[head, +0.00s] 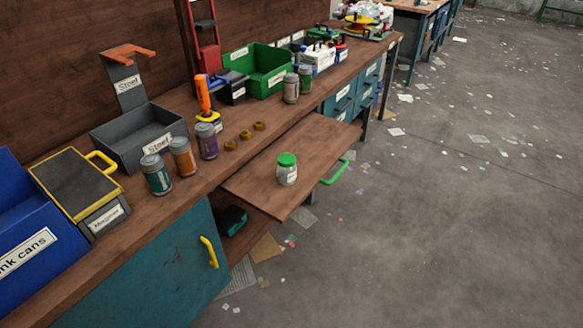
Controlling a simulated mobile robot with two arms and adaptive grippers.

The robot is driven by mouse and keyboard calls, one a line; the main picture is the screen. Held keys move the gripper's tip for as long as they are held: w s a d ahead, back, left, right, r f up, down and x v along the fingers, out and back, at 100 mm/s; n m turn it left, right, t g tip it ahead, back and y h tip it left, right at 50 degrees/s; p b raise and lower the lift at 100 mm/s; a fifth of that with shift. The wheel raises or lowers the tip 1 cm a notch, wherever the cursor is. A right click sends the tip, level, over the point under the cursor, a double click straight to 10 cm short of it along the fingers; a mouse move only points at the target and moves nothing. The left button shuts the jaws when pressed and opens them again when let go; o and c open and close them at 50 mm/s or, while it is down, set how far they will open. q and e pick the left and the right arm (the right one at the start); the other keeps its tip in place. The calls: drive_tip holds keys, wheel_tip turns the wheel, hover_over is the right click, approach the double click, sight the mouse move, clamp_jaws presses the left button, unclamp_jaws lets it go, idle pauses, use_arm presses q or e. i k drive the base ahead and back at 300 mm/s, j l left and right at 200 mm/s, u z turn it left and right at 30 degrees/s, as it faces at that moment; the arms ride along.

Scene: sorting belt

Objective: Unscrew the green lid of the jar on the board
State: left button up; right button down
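A small glass jar (287,176) stands upright on a wooden board (325,143) that juts out from the front of the workbench. Its green lid (287,159) sits on top of the jar. A pale label shows on the jar's side. How tightly the lid sits cannot be told. Neither my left gripper nor my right gripper shows in the head view.
Several cans, among them a purple one (207,141), stand on the bench left of the board. A grey bin (128,158), a green bin (258,58) and a blue bin (22,205) stand along it. Floor right of the bench is open, with scattered paper.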

sight(285, 176)
drive_tip(key=i, duration=0.9)
